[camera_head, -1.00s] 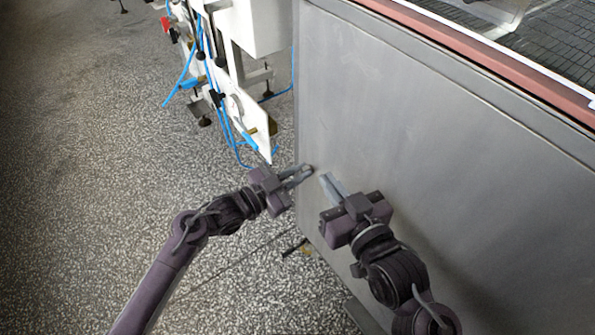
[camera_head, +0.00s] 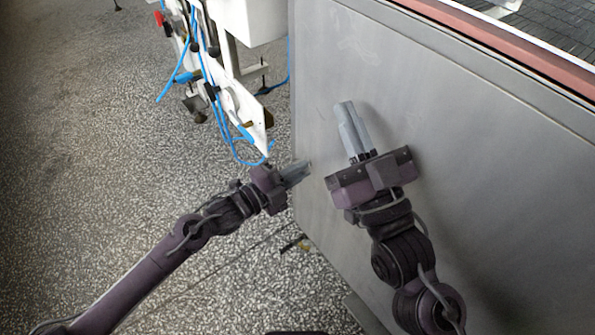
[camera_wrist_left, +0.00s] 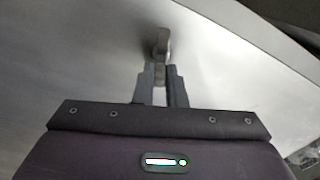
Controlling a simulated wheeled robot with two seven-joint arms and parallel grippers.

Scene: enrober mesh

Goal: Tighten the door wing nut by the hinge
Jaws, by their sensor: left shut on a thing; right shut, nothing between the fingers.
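The grey metal door panel (camera_head: 480,190) fills the right of the head view, and its left edge runs down the middle. My left gripper (camera_head: 302,168) is at this edge, and the head view shows little of what it grips. In the left wrist view, my left gripper's fingers (camera_wrist_left: 160,78) are shut on the wing nut (camera_wrist_left: 162,42), a small grey-brown part standing out from the panel. Its lower part is between the fingertips. My right gripper (camera_head: 344,106) is shut and empty in front of the panel, pointing up. The hinge cannot be made out.
A white machine frame (camera_head: 240,110) with blue hoses (camera_head: 205,80) stands at the upper left. A reddish rim (camera_head: 500,47) runs along the panel's top, with a dark mesh belt (camera_head: 550,25) behind it. Speckled floor (camera_head: 90,170) is open at the left.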

